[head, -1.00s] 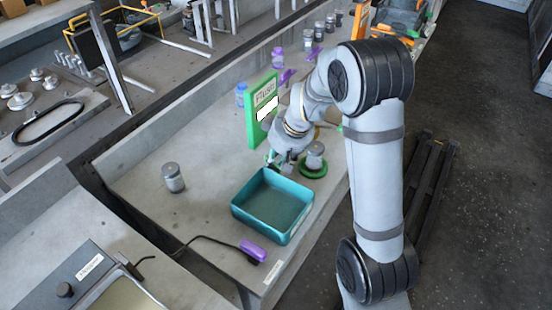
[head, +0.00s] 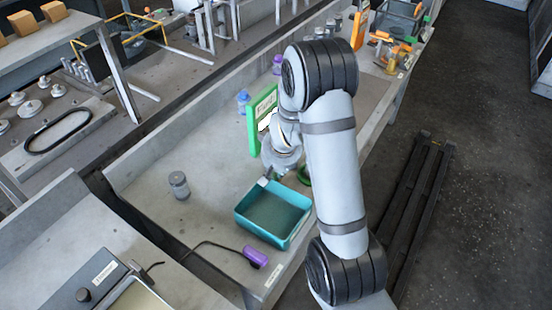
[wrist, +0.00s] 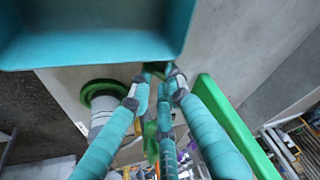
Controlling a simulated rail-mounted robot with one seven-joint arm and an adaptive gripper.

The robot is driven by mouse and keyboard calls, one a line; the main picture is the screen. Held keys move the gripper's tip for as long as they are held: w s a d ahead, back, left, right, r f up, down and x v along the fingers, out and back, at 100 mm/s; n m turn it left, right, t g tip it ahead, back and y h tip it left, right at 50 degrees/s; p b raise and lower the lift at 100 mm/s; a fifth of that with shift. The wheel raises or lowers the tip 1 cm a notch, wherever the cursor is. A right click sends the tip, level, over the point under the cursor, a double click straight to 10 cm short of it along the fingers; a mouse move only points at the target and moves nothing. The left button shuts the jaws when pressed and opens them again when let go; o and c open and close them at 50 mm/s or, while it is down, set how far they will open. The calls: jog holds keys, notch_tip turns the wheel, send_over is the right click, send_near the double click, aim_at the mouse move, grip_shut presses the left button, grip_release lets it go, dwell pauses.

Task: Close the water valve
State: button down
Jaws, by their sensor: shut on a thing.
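The teal bin (head: 243,220) stands just in front of my gripper. The green-framed sign (head: 253,135) stands close behind it. A green ring (head: 304,176) is partly behind my arm. A grey jar (head: 179,186) and a purple block (head: 255,257) stand apart.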

jog(key=m+p, duration=0.1)
jog(key=p, duration=0.2)
jog(key=m+h+p, duration=0.1)
jog(key=m+p, duration=0.1)
jog(key=p, duration=0.2)
jog(key=shift+s+a+r+p, duration=0.2)
jog(key=shift+r+p, duration=0.1)
jog(key=shift+r, duration=0.1)
jog(key=m+p, duration=0.1)
jog(key=m+h+p, duration=0.1)
jog(key=p, duration=0.1)
jog(key=shift+f, duration=0.3)
jog(key=shift+f+m, duration=0.1)
jog(key=shift+m, duration=0.2)
jog(key=c, duration=1.9)
grip_release()
jog(key=v, duration=1.2)
jog(key=shift+w+a, duration=0.1)
